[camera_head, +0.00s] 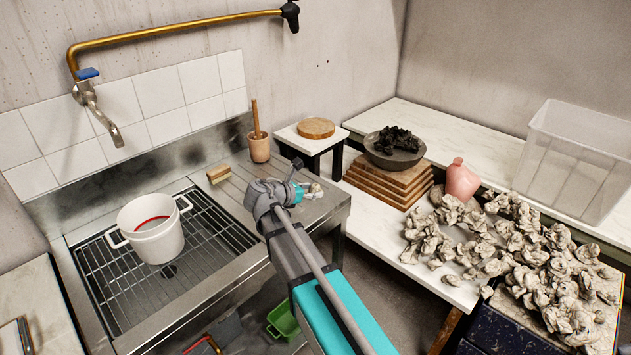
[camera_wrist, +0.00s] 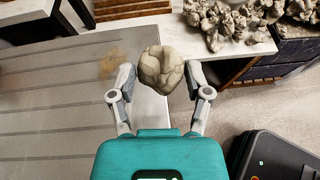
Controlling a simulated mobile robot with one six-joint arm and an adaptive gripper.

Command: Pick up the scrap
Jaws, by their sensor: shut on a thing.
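A rounded, grey-beige lump of clay scrap (camera_wrist: 162,69) is between my gripper's fingers in the wrist view. Many similar clay scraps (camera_head: 533,255) lie heaped on the right.
A steel sink with a rack (camera_head: 121,284) holds a white pot (camera_head: 156,238) at the left. A brush (camera_head: 219,174) and a cup with a wooden handle (camera_head: 260,148) stand behind my gripper. Stacked boards (camera_head: 388,178), a pink vase (camera_head: 462,182) and a clear bin (camera_head: 577,160) are right.

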